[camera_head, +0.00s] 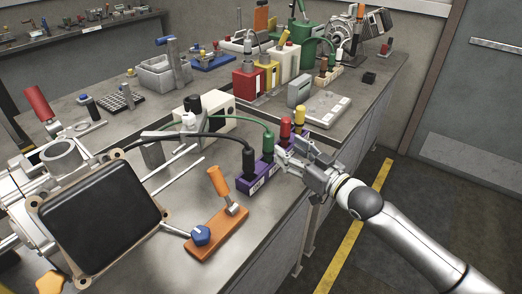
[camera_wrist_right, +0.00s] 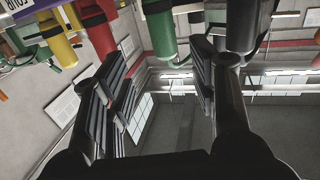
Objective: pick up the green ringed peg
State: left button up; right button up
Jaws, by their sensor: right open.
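The green peg (camera_head: 267,143) stands upright in a purple block (camera_head: 257,185), between a black peg (camera_head: 249,160) and a red peg (camera_head: 285,130). A green cable runs to its top. In the right wrist view the green peg (camera_wrist_right: 160,32) lies ahead of the gap between my open fingers (camera_wrist_right: 157,68). I see no contact. My left gripper is not in view.
A yellow peg (camera_head: 299,117) and the red peg stand close behind. An orange base with an orange handle (camera_head: 218,180) sits in front. A grey flat device (camera_head: 322,107) lies behind. A black panel (camera_head: 100,215) fills the left foreground. The floor right of the bench is clear.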

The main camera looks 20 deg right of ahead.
aim_at(272, 137)
jog(key=x, duration=0.2)
jog(key=p+x, duration=0.1)
jog(key=x, duration=0.2)
jog(key=r+x, duration=0.1)
jog(key=x, duration=0.2)
jog(key=shift+a, duration=0.35)
jog(key=shift+w+a, duration=0.1)
jog(key=shift+w, duration=0.2)
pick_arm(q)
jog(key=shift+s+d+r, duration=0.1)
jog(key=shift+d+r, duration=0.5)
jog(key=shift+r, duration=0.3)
pick_arm(e)
jog(key=shift+s, duration=0.1)
grip_shut()
